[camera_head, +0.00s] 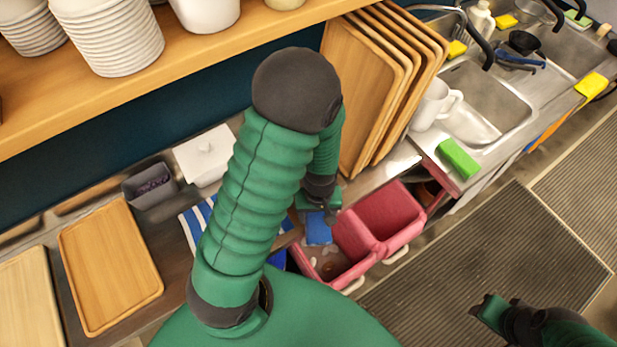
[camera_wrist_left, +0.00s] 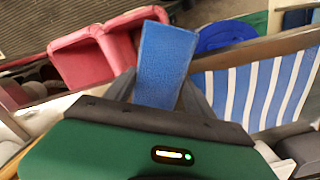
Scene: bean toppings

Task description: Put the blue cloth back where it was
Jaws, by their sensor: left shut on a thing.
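The blue cloth (camera_head: 318,229) is a small flat blue rectangle. In the left wrist view the cloth (camera_wrist_left: 165,65) sticks out between the two fingers of my left gripper (camera_wrist_left: 158,98). The cloth's lower end is hidden by the gripper. My right gripper (camera_head: 492,311) is low at the right over the floor mat, apart from everything; its opening is too small to judge.
The pink bin (camera_head: 388,216) has liquid and bits in its near part. A blue-white striped cloth (camera_wrist_left: 255,88) lies on the counter beside a round blue thing (camera_wrist_left: 226,36). Wooden trays (camera_head: 366,100), a white mug (camera_head: 434,104), a green sponge (camera_head: 459,158) and a sink (camera_head: 500,105) are beyond.

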